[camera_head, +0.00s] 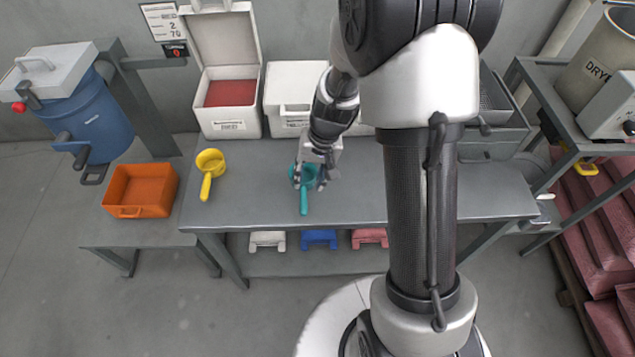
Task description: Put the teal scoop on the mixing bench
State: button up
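The teal scoop (304,202) is at the middle of a long grey bench (258,188), its handle pointing toward the bench's front edge. I cannot tell whether it rests on the top or is slightly above it. My gripper (310,182) points down at the scoop's cup, with dark fingers at and beside the cup. The fingers hide part of the cup, and whether they grip it is unclear. No readable label marks any surface as the mixing bench.
A yellow scoop (207,172) lies left on the bench. An open white bin (230,124) with red powder and a closed white bin (292,104) stand behind. An orange tray (141,190) sits on a lower left table. A rack (562,140) with a drum stands right.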

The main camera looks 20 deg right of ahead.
jog(key=s+a+r+n+t, duration=0.1)
jog(key=s+a+r, duration=0.15)
jog(key=r, duration=0.85)
jog(key=s+r+n+t+h, duration=0.1)
jog(key=s+r, duration=0.5)
jog(key=s, duration=0.3)
jog(key=s+d+r+n+t+h, duration=0.1)
jog(key=s+r, duration=0.6)
jog(key=s, duration=0.3)
jog(key=shift+n+t, duration=0.3)
jog(key=shift+d+r, duration=0.15)
